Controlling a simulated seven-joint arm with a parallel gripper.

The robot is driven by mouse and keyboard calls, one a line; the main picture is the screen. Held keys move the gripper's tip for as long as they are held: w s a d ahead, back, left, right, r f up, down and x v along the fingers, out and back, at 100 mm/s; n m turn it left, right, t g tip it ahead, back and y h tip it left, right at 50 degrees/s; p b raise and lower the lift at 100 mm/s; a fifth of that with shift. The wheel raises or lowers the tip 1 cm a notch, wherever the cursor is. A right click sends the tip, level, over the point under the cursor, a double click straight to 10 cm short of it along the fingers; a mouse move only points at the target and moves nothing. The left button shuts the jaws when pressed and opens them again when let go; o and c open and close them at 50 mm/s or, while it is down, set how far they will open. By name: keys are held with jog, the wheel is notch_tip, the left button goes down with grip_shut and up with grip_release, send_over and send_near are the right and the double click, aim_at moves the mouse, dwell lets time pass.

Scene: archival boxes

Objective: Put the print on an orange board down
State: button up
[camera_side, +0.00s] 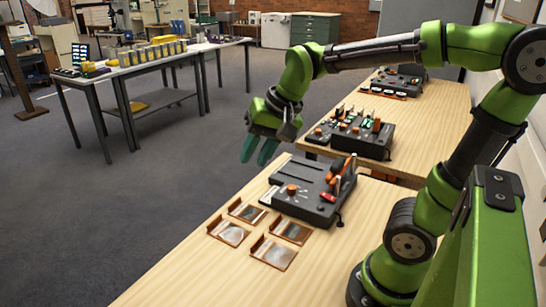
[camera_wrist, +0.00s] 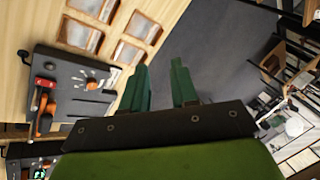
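Several small flat plates with shiny grey faces and orange-brown edges lie on the near wooden table, one at its front (camera_side: 274,252) and one farther left (camera_side: 228,232). They also show in the wrist view, one of them at the upper left (camera_wrist: 80,36). I cannot tell whether any of these is the print on an orange board. My gripper (camera_side: 259,151) is in the air beyond the table's left edge, above the grey floor. In the wrist view its green fingers (camera_wrist: 159,88) stand apart with nothing between them.
A dark device (camera_side: 312,192) with an orange knob and red-handled tools stands on the near wooden table (camera_side: 180,274), behind the plates. Similar devices (camera_side: 352,134) stand on the table beyond. A long table (camera_side: 150,66) with yellow and grey items is at the back left. Open floor lies between.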

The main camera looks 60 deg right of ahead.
jog(key=s+a+n+t, duration=0.2)
jog(key=s+n, duration=0.2)
jog(key=s, duration=0.3)
jog(key=shift+s+a+f+n, duration=0.25)
jog(key=shift+s+f+n, duration=0.05)
jog(key=shift+s+f, duration=0.1)
